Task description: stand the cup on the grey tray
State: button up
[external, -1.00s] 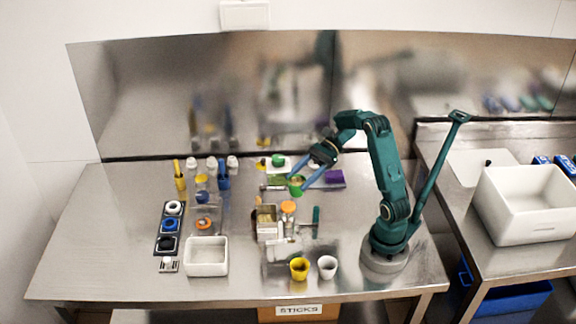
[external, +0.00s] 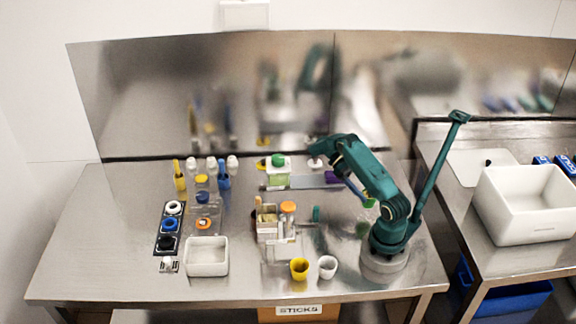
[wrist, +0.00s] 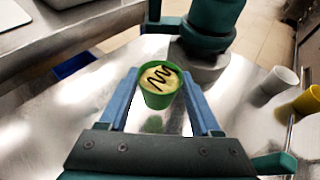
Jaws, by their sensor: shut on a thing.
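The green cup (wrist: 154,101) is filled with a pale yellow mass with a dark zigzag on top. My gripper (wrist: 160,88) is shut on it, with one blue finger on each side, and the cup looks upright. In the external view the cup (external: 371,203) is small and partly hidden by my arm, held above the table close to my base. A flat grey strip (external: 306,182), probably the grey tray, lies at the back of the table, left of and behind the cup. A purple item lies at its right end.
A yellow cup (external: 299,269) and a white cup (external: 327,267) stand at the front edge. A caddy (external: 267,226) stands mid-table, and a white bin (external: 206,257) sits front left.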

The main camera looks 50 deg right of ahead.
jog(key=w+d+r+n+t+h, duration=0.1)
jog(key=w+d+r+n+h, duration=0.2)
jog(key=w+d+n+h, duration=0.35)
notch_tip(320, 180, up, 3)
jog(key=n+t+h, duration=0.9)
jog(key=n+t, duration=0.4)
send_over(311, 184)
jog(key=s+d, duration=0.6)
jog(key=shift+s+a+f, duration=0.1)
jog(key=shift+s+a, duration=0.1)
jog(key=shift+a, duration=0.05)
jog(key=w+a+n+t+y, duration=0.1)
jog(key=w+a+n+t, duration=0.1)
jog(key=w+n+t, duration=0.1)
jog(key=w+a+n+t+y, duration=0.1)
jog(key=w+a+n+t, duration=0.1)
jog(key=a+n+t, duration=0.1)
jog(key=shift+w+a+t, duration=0.1)
jog(key=shift+w+t, duration=0.2)
jog(key=shift+w, duration=0.1)
jog(key=shift+w+a+f+n, duration=0.15)
jog(key=shift+a+f+n, duration=0.05)
jog(key=shift+f+n, duration=0.05)
jog(key=shift+f, duration=4.8)
jog(key=o, duration=1.4)
jog(key=shift+f, duration=0.1)
